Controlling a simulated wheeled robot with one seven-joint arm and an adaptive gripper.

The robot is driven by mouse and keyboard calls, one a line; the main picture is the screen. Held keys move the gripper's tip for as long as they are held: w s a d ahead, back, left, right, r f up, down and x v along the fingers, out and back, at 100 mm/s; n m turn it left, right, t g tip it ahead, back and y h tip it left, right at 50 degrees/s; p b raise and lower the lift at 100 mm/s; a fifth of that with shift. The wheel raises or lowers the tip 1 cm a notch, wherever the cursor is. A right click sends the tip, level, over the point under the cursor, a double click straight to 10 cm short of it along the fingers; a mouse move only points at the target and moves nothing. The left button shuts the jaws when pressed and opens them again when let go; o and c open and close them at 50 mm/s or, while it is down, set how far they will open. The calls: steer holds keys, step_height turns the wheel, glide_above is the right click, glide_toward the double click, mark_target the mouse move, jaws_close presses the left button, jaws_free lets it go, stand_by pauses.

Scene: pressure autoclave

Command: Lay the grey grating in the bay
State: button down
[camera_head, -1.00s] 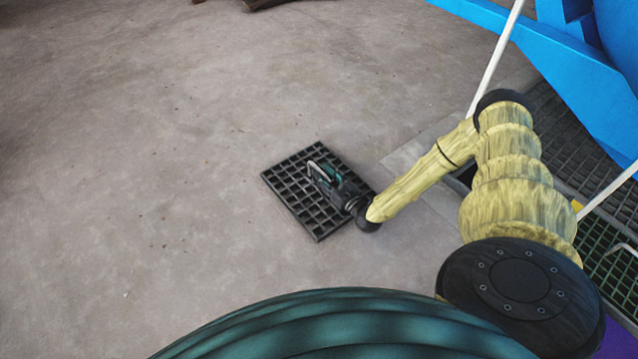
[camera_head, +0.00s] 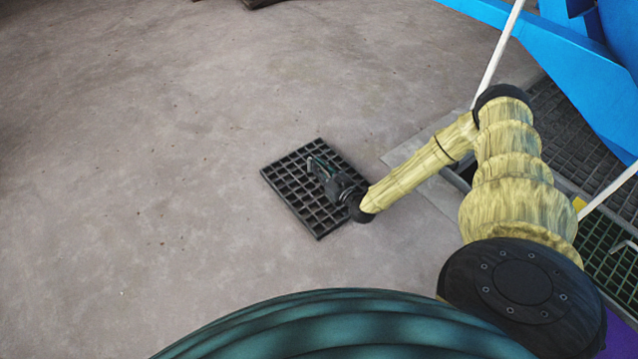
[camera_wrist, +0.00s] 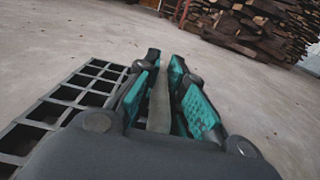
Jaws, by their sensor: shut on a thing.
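The dark grey grating (camera_head: 300,200) is a rectangular open grid, flat over the concrete floor left of my arm in the head view. Whether it touches the floor I cannot tell. It also shows at the left of the wrist view (camera_wrist: 62,100). My gripper (camera_head: 320,165) is over its upper right part. In the wrist view my gripper (camera_wrist: 168,75) is shut with a narrow grey bar (camera_wrist: 159,105) between its teal-padded fingers, apparently the grating's handle. The bay, a dark opening (camera_head: 466,173) in the floor at right, is largely hidden behind my arm.
A pale slab edge (camera_head: 412,152) borders the opening. Dark floor gratings (camera_head: 570,135), white poles (camera_head: 497,58) and a large blue structure (camera_head: 560,55) stand at right. A wood pile (camera_wrist: 255,25) is far back. The floor at left is clear.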

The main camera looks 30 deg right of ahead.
steer(key=shift+r, duration=0.15)
steer(key=shift+r, duration=0.15)
steer(key=shift+r+p, duration=1.55)
steer(key=shift+r, duration=0.15)
steer(key=s+a+r+p, duration=0.1)
steer(key=s+a+p, duration=0.5)
steer(key=s, duration=0.7)
steer(key=shift+s+a, duration=0.3)
steer(key=shift+a, duration=0.9)
steer(key=shift+r, duration=0.1)
